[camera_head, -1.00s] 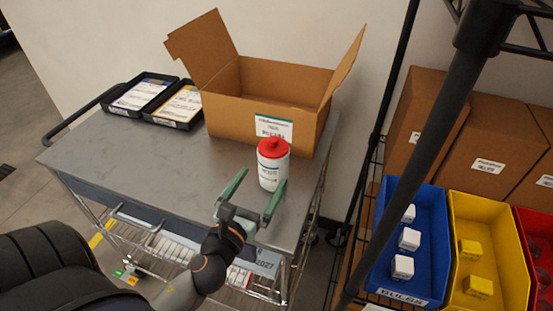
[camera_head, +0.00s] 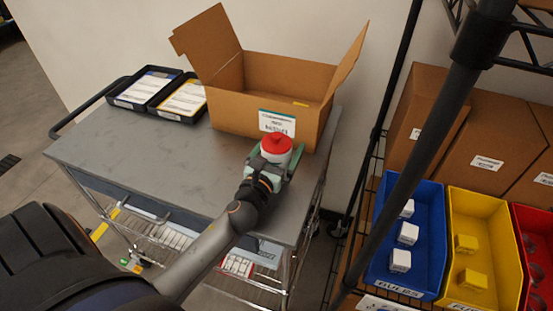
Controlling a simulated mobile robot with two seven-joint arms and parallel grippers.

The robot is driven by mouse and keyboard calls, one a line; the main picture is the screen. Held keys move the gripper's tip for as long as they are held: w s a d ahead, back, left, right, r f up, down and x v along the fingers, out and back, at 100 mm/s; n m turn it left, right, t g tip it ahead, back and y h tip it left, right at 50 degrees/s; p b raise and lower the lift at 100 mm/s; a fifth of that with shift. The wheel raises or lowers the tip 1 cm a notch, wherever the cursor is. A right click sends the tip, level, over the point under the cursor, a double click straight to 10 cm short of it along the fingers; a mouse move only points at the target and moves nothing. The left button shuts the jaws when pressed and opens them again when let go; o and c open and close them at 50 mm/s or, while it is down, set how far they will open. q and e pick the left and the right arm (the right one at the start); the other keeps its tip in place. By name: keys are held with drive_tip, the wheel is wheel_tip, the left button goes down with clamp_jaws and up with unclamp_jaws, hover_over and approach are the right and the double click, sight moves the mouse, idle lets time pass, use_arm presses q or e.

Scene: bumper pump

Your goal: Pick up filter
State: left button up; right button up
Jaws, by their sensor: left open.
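The filter (camera_head: 276,147) is a white canister with a red cap. It stands upright on the grey cart top, in front of the open cardboard box. My left gripper (camera_head: 274,165) is at the filter, with its green fingers open on either side of the body. The gripper and wrist hide most of the white body, so I cannot tell whether the fingers touch it. My right gripper is not in view.
The open cardboard box (camera_head: 232,108) stands right behind the filter. Two black trays with papers (camera_head: 149,91) lie at the cart's back left. The cart top (camera_head: 150,150) is clear at left. A rack with blue (camera_head: 421,262) and yellow bins (camera_head: 510,262) stands at right.

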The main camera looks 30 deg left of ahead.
use_arm(q)
clamp_jaws()
drive_tip(key=shift+r, duration=0.1)
idle(0.9)
